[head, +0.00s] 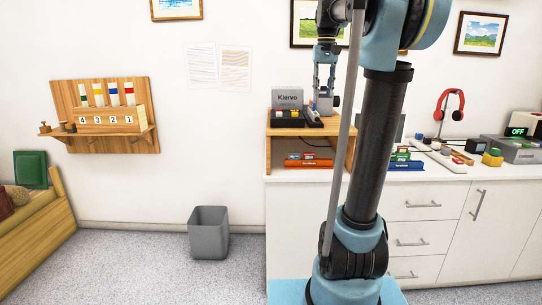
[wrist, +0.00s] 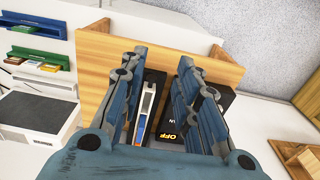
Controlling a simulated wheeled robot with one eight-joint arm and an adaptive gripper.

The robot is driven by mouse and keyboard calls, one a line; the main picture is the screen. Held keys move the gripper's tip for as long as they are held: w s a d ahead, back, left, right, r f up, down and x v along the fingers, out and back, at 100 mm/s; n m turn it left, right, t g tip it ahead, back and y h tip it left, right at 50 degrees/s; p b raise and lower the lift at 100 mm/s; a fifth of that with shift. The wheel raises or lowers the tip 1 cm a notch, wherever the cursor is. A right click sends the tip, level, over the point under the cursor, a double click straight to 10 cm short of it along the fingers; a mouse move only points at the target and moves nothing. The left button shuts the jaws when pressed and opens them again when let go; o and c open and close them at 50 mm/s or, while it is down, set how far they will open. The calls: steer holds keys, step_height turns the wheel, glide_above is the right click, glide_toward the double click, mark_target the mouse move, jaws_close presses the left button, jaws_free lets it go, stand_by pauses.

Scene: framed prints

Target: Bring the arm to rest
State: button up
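My gripper (head: 324,88) is at the end of my raised arm, pointing down above the wooden riser (head: 275,145) on the white counter. In the wrist view my gripper (wrist: 160,58) has its two blue fingers spread apart, with nothing seen held between them. Below the fingers on the riser are a black device (wrist: 190,137) with a lit OFF display, partly covered by the right finger, and a narrow item with white and blue parts (wrist: 147,105). In the head view a grey Kiervo box (head: 288,97) stands just left of my gripper.
A red holder (head: 308,162) sits inside the riser and a blue holder (head: 405,165) on the counter (head: 300,178). Red headphones (head: 450,104) hang on a stand to the right. A grey bin (head: 208,233) stands on open floor. A wooden wall rack (head: 103,140) is at left.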

steer(key=s+f+t, duration=0.1)
steer(key=s+f, duration=1.4)
steer(key=f, duration=0.3)
steer(key=s+f+t, duration=0.1)
steer(key=s+f, duration=1.4)
steer(key=f, duration=0.4)
steer(key=shift+s+f, duration=0.15)
steer(key=shift+s, duration=0.2)
steer(key=shift+w+a, duration=0.1)
steer(key=shift+w+f, duration=0.2)
steer(key=shift+w, duration=0.15)
steer(key=shift+c, duration=0.6)
